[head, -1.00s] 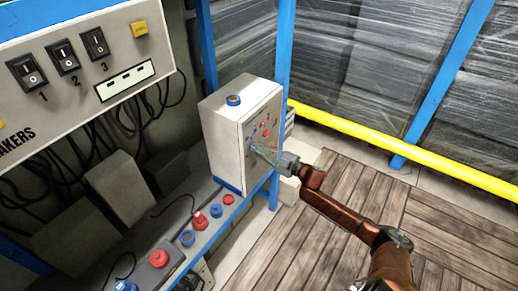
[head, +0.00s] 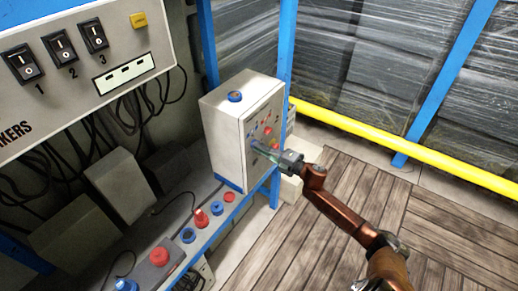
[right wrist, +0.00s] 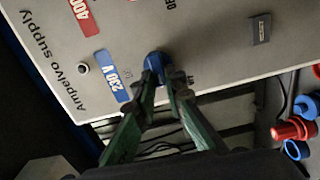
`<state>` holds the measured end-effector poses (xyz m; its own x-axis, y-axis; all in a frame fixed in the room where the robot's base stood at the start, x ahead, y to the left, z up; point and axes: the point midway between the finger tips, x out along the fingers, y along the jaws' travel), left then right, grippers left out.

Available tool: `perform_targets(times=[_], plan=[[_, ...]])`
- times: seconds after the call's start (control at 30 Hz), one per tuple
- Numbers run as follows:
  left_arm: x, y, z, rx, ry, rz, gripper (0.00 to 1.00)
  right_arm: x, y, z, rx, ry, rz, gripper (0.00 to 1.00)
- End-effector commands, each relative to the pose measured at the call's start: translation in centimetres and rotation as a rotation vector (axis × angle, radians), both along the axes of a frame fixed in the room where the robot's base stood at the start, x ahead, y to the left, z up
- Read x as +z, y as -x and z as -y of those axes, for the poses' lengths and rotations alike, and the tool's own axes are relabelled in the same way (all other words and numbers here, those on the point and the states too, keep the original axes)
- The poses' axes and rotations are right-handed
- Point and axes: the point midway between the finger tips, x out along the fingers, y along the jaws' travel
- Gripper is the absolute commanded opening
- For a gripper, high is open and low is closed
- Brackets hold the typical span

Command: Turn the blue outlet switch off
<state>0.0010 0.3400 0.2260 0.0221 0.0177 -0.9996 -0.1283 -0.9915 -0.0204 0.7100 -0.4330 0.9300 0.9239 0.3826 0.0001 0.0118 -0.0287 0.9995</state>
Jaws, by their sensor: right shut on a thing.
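The supply box (head: 228,140) is a pale cabinet with a front panel of small red and blue parts. In the right wrist view its panel (right wrist: 215,50) reads "Ampelvo supply", with a blue "230 V" label (right wrist: 113,76) and a red "400" label partly cut off. A blue switch knob (right wrist: 155,60) sits beside the blue label. My right gripper (right wrist: 160,78) is shut on this knob, one green finger on each side. In the head view the right gripper (head: 257,147) is at the panel, and the knob is too small to make out. My left gripper is out of view.
A breaker panel (head: 120,30) with several black rocker switches hangs at the upper left. Red and blue sockets, including a red one (head: 201,217), line the bench edge below the box. A yellow rail (head: 400,153) runs behind. The wooden floor at right is clear.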

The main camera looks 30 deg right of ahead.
Motion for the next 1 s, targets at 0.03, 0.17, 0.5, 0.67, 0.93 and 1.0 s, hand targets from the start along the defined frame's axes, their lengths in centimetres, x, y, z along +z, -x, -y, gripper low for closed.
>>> perform_targets(times=[0.03, 0.17, 0.5, 0.67, 0.93, 1.0], plan=[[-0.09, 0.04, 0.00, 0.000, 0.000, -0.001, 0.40, -0.19, 0.03, 0.03, -0.001, 0.012, 0.003, 0.00], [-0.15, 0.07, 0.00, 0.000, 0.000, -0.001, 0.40, -0.20, 0.04, 0.02, 0.000, 0.035, 0.012, 0.00], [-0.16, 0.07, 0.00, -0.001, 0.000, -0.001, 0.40, -0.22, 0.04, 0.00, 0.000, 0.045, 0.016, 0.00], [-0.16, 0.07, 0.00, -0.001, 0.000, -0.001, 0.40, -0.23, 0.05, -0.01, 0.000, 0.045, 0.015, 0.13], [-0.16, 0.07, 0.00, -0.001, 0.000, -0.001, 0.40, -0.14, 0.02, -0.01, 0.000, 0.043, 0.017, 0.28], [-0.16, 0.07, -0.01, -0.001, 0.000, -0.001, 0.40, -0.12, 0.02, -0.02, 0.000, 0.043, 0.017, 0.28]])
